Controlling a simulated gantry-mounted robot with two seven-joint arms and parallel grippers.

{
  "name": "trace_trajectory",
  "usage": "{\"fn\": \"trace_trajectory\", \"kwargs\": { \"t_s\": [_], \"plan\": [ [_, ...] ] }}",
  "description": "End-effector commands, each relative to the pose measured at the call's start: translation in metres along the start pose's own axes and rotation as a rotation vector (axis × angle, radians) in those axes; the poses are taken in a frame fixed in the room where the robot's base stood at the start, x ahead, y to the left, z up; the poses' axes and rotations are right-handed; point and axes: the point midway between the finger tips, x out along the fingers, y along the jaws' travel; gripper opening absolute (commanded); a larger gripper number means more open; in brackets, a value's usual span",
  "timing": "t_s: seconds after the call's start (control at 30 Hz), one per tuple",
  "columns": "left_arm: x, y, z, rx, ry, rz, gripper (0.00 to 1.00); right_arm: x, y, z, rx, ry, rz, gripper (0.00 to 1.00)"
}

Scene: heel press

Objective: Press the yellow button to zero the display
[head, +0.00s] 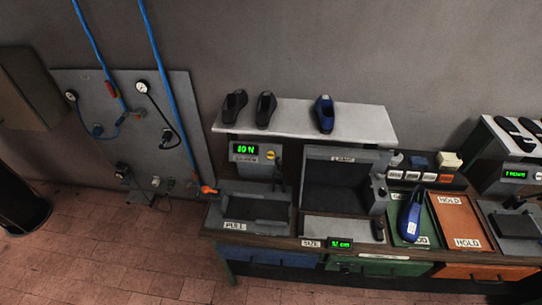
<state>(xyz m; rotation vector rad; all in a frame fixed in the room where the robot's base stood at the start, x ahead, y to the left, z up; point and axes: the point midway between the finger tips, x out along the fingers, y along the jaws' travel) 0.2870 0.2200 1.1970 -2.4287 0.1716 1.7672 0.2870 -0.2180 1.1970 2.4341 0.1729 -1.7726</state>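A green-lit display (246,149) is on the front of the grey pull station at the left end of the bench. It shows a two-digit number and N; the number looks like 80 or 10, too small to be sure. A small round yellow button (271,155) sits just right of that display. A dark lever-like part (278,172) is close below and right of the button. Neither of my grippers shows in the head view, and nothing is seen touching the button.
A shelf (360,122) above holds two black shoes (265,108) and a blue one (324,113). An open grey box (340,184) stands right of the pull station (240,221). Another blue shoe (411,216) lies on a green tray (430,237); an orange hold tray (455,220) is beside it.

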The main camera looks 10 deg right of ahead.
Motion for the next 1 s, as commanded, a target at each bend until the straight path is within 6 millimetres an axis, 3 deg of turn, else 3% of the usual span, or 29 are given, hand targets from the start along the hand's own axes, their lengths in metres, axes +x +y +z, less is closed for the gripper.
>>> {"fn": "trace_trajectory", "kwargs": {
  "t_s": [0.03, 0.3, 0.4, 1.0],
  "plan": [
    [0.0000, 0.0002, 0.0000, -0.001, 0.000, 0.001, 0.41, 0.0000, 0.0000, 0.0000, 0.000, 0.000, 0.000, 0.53],
    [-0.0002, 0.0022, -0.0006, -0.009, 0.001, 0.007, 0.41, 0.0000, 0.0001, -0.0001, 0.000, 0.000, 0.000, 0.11],
    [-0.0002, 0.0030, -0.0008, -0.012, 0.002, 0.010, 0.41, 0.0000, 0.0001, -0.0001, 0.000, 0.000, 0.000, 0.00],
    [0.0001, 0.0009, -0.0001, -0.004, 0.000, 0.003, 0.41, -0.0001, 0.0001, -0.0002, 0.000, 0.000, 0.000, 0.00]
  ]
}}
